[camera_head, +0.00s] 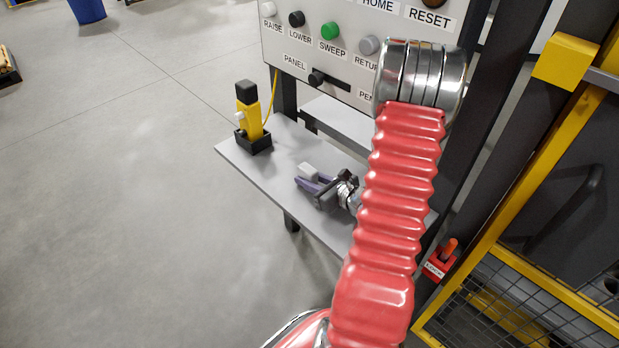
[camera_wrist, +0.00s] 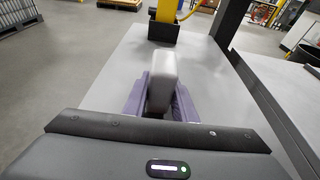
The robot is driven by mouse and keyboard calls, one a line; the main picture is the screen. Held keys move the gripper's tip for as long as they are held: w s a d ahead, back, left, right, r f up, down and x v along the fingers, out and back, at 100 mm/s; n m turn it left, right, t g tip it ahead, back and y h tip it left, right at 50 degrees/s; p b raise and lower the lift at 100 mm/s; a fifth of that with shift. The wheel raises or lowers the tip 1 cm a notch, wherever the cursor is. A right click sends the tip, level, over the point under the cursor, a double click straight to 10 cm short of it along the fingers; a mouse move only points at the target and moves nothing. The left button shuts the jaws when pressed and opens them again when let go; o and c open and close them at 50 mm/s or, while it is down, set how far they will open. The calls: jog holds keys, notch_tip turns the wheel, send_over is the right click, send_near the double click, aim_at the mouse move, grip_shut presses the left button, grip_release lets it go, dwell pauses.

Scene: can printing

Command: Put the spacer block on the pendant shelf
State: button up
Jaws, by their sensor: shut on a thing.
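The spacer block (camera_wrist: 163,82) is a grey, rounded block held upright between the purple fingers of my gripper (camera_wrist: 161,105) in the wrist view. In the head view, my gripper (camera_head: 318,186) is shut on the same light grey block (camera_head: 309,170), over the grey pendant shelf (camera_head: 300,150). The shelf also shows in the wrist view (camera_wrist: 112,75), beneath and around the fingers. I cannot tell whether the block touches the shelf. My arm hides the shelf's right part in the head view.
A yellow pendant with a black top (camera_head: 252,112) stands in a black holder (camera_head: 254,142) at the shelf's left end. Above the shelf is a control panel (camera_head: 300,45) with labelled buttons. A yellow-framed mesh guard (camera_head: 500,240) and a red lock (camera_head: 440,263) are at right.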

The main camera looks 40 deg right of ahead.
aim_at(315, 182)
jog(key=shift+f, duration=0.2)
jog(key=shift+s+a+f, duration=0.15)
jog(key=shift+f, duration=0.25)
jog(key=o, duration=1)
jog(key=shift+r, duration=0.5)
jog(key=v, duration=0.7)
jog(key=shift+s+r, duration=0.1)
jog(key=shift+r, duration=0.15)
jog(key=shift+d, duration=0.2)
